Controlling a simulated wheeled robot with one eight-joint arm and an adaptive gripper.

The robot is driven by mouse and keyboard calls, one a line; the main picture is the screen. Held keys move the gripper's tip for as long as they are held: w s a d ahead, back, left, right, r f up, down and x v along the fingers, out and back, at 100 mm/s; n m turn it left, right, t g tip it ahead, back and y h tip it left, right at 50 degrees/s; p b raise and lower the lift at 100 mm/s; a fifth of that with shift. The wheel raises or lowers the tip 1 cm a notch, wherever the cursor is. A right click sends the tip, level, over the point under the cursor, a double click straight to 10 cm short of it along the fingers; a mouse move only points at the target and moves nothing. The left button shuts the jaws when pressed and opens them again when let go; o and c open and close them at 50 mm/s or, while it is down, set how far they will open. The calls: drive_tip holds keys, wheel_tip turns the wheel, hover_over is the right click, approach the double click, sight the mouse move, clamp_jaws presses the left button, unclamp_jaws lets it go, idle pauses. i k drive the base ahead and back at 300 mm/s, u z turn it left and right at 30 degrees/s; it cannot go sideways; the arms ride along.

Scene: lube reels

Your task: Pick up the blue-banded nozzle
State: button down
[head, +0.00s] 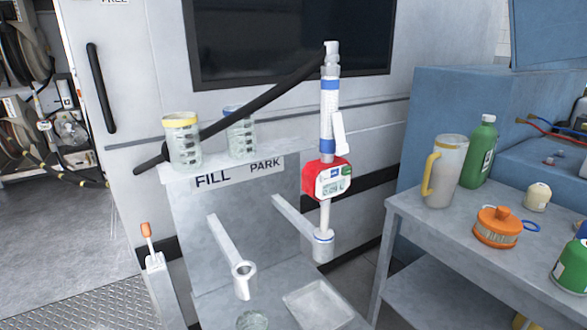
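The blue-banded nozzle (327,118) stands upright in the head view, right of the middle. It has a white grip with two blue bands, a white lever at its right side and a red meter (327,179) with a small display below. Its spout goes down to a white holder cup (323,246) at the end of an arm on the PARK side of the stand. A thick black hose (262,99) runs from near its top down to the left. My gripper is not in view.
The FILL holder (242,280) is empty. Two clear measuring jars, one yellow-rimmed (183,143) and one blue-rimmed (241,133), stand on the ledge behind.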

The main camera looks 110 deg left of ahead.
sight(329, 163)
drive_tip(key=u, duration=3.95)
drive_tip(key=i, duration=1)
drive_tip(key=z, duration=1.15)
